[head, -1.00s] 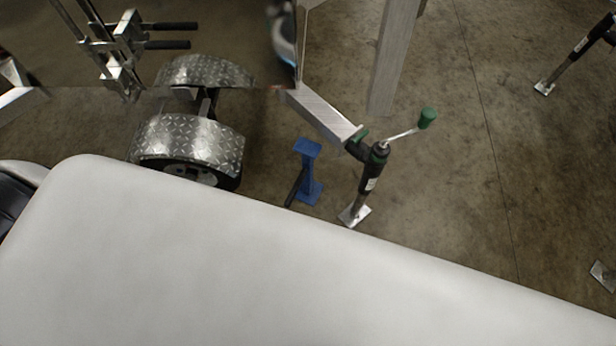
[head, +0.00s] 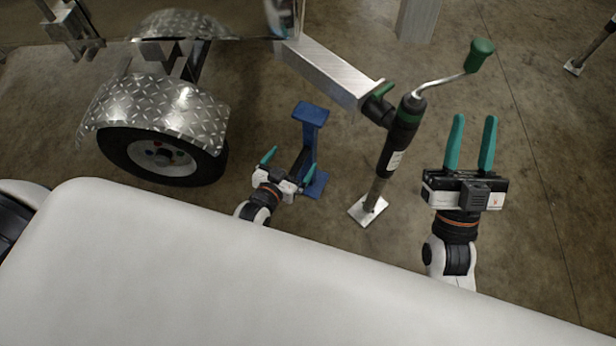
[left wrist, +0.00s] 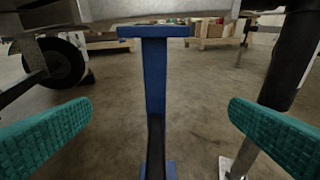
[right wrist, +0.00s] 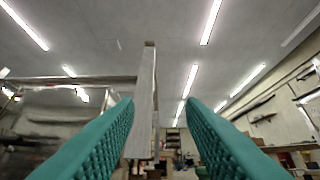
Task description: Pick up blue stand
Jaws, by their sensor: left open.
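The blue stand (head: 311,116) stands upright on the floor in the head view, with a flat top plate, a narrow post and a foot plate. In the left wrist view the blue stand (left wrist: 154,75) rises between the two teal fingers, with a dark bar in front of its lower post. My left gripper (head: 289,162) is open just in front of the stand, its fingers spread to either side and nothing held. My right gripper (head: 473,135) points up and forward, right of the jack. Its fingers are apart and empty, and they also show in the right wrist view (right wrist: 160,115).
A trailer jack (head: 400,135) with a green-handled crank stands close right of the stand, between my grippers. The trailer drawbar (head: 325,72) runs above and behind the stand. A wheel (head: 160,158) under a diamond-plate fender is at left. Open floor lies to the right.

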